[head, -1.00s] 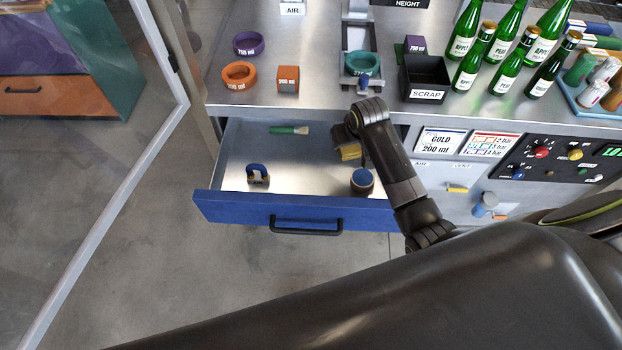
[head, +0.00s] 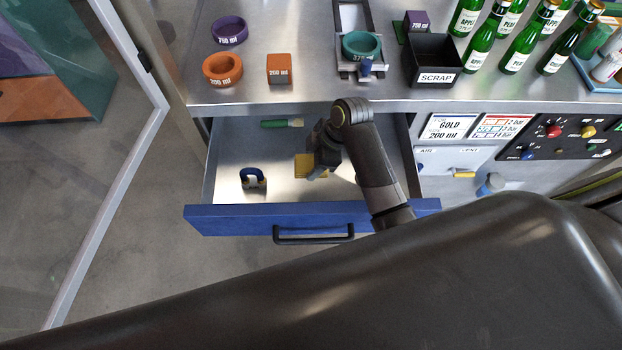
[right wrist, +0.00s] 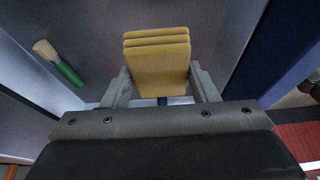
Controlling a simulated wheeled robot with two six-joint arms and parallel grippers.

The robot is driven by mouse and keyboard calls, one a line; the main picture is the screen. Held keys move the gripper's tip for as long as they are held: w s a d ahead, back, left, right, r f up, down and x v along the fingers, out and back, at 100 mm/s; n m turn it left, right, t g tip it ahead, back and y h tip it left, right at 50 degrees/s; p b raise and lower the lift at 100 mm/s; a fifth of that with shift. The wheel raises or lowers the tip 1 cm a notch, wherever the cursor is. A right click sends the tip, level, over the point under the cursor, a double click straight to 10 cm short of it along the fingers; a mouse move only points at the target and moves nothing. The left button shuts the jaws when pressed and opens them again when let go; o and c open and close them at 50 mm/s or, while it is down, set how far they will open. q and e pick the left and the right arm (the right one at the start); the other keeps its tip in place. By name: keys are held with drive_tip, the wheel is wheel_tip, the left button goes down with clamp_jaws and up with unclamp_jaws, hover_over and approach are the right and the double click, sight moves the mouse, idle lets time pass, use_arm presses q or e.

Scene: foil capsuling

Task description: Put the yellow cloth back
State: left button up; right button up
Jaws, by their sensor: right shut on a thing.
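The yellow cloth (head: 303,166) is a folded, layered pad. It also shows between the two grey fingers in the right wrist view (right wrist: 157,62). My right gripper (head: 318,172) is shut on the cloth, inside the open drawer with the blue front (head: 240,218). In the head view the gripper partly covers the cloth. I cannot tell whether the cloth touches the drawer floor. My left gripper is in neither view.
In the drawer lie a green-handled brush (head: 282,123) at the back and a blue padlock-shaped item (head: 253,178) at the left. The drawer floor between them is clear. On the steel worktop above stand rings, an orange block (head: 279,69), a black scrap bin (head: 433,61) and green bottles.

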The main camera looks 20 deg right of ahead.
drive_tip(key=f, duration=0.5)
drive_tip(key=shift+s, duration=0.25)
drive_tip(key=shift+f+p, duration=0.35)
drive_tip(key=shift+f, duration=1.95)
drive_tip(key=shift+w, duration=0.1)
drive_tip(key=shift+f, duration=0.1)
drive_tip(key=o, duration=0.9)
drive_tip(key=shift+d+r, duration=0.25)
drive_tip(key=shift+r, duration=0.35)
drive_tip(key=v, duration=1.1)
